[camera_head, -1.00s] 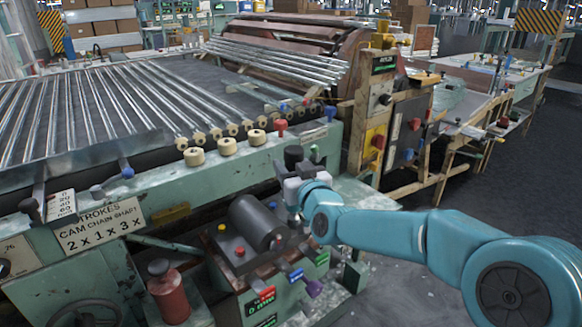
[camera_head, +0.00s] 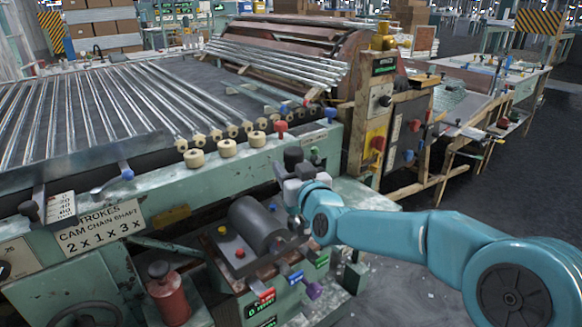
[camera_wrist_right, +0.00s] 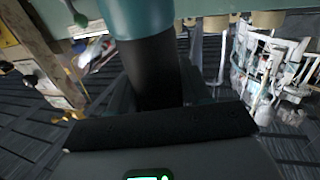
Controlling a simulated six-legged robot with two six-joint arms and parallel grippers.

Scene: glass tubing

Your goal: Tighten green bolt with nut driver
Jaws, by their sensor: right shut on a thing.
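My right arm comes in from the right, and its gripper (camera_head: 294,182) is at the machine's front right corner, partly hidden by my wrist. In the right wrist view the gripper is shut on a dark cylinder (camera_wrist_right: 155,75), which looks like the nut driver's handle. A teal part (camera_wrist_right: 135,20) is at its far end; I cannot tell whether it belongs to the tool. A small green knob or bolt head (camera_head: 315,154) stands just beyond the gripper. I cannot tell whether the tool touches it. My left gripper is not in view.
The green machine (camera_head: 200,220) carries cream knobs, a red knob (camera_head: 281,128) and glass tubes (camera_head: 100,100). Below the gripper is a dark motor cylinder (camera_head: 257,222) with a control box (camera_head: 285,290). A wooden-framed panel (camera_head: 385,125) stands behind right. Open floor (camera_head: 520,190) lies right.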

